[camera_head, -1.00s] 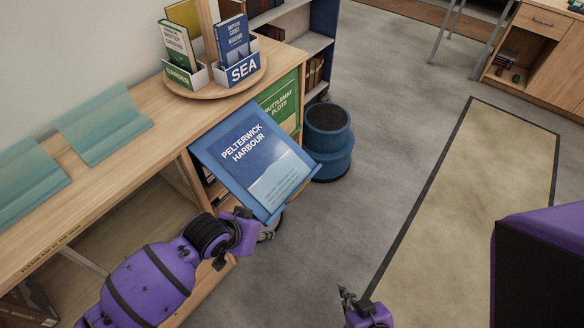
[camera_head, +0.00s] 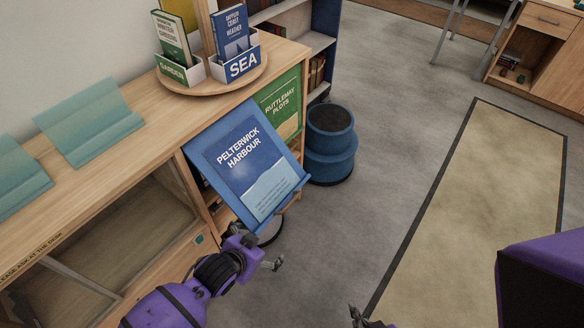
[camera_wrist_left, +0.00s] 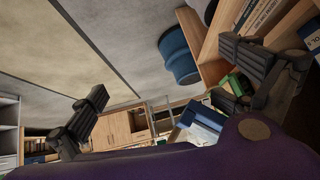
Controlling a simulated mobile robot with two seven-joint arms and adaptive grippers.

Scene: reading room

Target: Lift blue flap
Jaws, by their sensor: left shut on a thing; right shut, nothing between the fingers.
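The blue flap (camera_head: 292,192) is a tilted panel on the front of the low shelf. It carries a "Pelterwick Harbour" poster, and its lower edge juts out over the floor. My left gripper (camera_head: 258,247) is at the flap's lower corner, with one finger close to the corner and the other out over the floor. My right gripper (camera_head: 366,318) is shut and empty at the bottom edge, partly cut off.
A blue round stool (camera_head: 330,158) stands just right of the flap. A green "Ruttlemay Plots" panel (camera_head: 283,108) is beside it. A turntable (camera_head: 205,92) with book boxes and teal book rests (camera_head: 90,122) sit on the shelf top. Open floor lies to the right.

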